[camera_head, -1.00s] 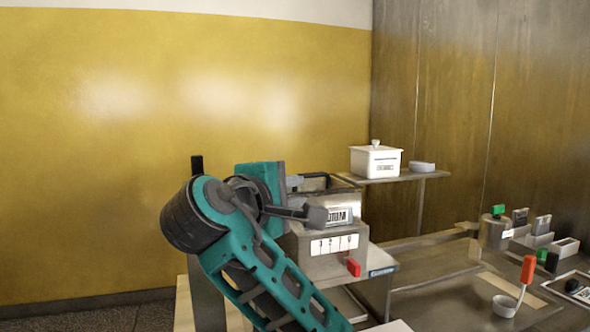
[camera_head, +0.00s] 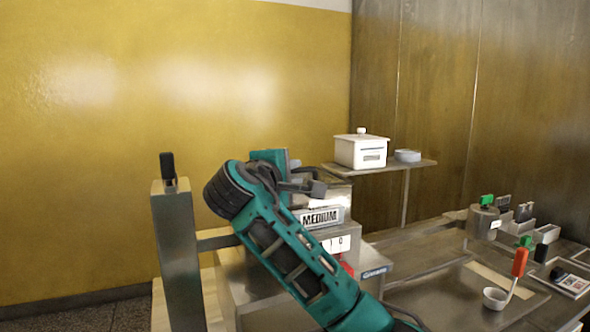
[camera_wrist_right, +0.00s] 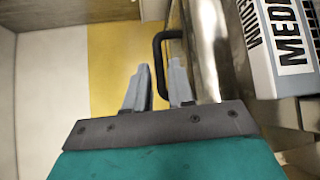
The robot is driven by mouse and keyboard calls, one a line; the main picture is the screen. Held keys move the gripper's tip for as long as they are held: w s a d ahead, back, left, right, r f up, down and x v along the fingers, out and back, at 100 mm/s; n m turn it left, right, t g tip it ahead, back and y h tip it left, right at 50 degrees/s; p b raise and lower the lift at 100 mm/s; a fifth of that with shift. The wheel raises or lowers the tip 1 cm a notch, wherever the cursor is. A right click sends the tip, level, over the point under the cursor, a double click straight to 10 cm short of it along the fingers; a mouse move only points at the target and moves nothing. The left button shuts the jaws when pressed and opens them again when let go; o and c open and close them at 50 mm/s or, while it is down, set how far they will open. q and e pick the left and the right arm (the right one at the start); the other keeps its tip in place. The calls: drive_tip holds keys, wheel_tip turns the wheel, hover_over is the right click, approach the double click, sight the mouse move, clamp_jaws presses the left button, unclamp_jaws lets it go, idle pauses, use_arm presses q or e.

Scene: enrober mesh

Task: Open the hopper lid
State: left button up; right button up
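The hopper is the steel box behind a white MEDIUM label (camera_head: 320,217), largely hidden by my right arm in the head view. In the right wrist view a black bar handle (camera_wrist_right: 159,50) stands out from a steel face; I take it for the lid's handle. My right gripper (camera_wrist_right: 159,75) is open. The handle's bar shows in the gap between its fingers, and I cannot tell whether either finger touches it. In the head view my right gripper (camera_head: 305,187) is just above the label. The lid looks shut, though it is mostly hidden. My left gripper is out of view.
A grey post (camera_head: 175,250) with a black top stands left of my arm. A white lidded box (camera_head: 361,151) sits on a shelf (camera_head: 410,166) behind. The steel counter at right holds a red-handled ladle (camera_head: 519,262) and several small items.

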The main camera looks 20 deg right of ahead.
drive_tip(key=shift+x, duration=1.15)
drive_tip(key=shift+a, duration=0.1)
clamp_jaws()
